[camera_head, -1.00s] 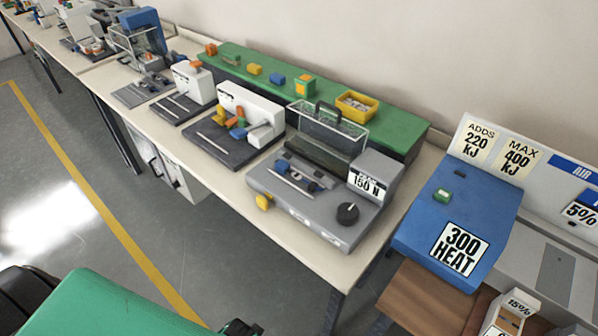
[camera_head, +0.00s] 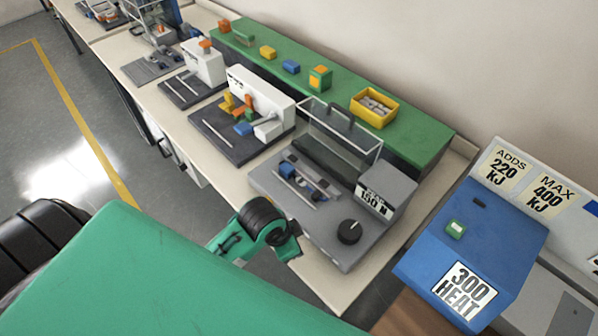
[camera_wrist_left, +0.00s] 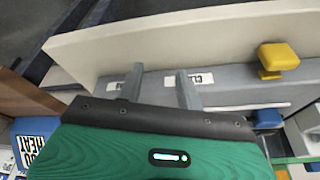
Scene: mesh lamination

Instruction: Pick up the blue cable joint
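Several blue pieces are in view, and I cannot tell for certain which is the cable joint. One blue piece (camera_head: 290,171) lies in the bed of the grey press (camera_head: 268,187). Another blue block (camera_head: 243,128) sits on the white-and-dark machine, and a third blue block (camera_head: 291,66) stands on the green shelf. My left gripper (camera_wrist_left: 158,76) is open, its two grey fingers apart and empty by the labelled grey front edge of a machine in the wrist view. In the head view my green left arm shows near the press, but its fingers are hidden. My right gripper is out of view.
The press has a clear guard and a black dial (camera_head: 349,231). A yellow bin (camera_head: 374,106) stands on the green shelf (camera_head: 410,137). A blue heater (camera_head: 470,245) stands at the right.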

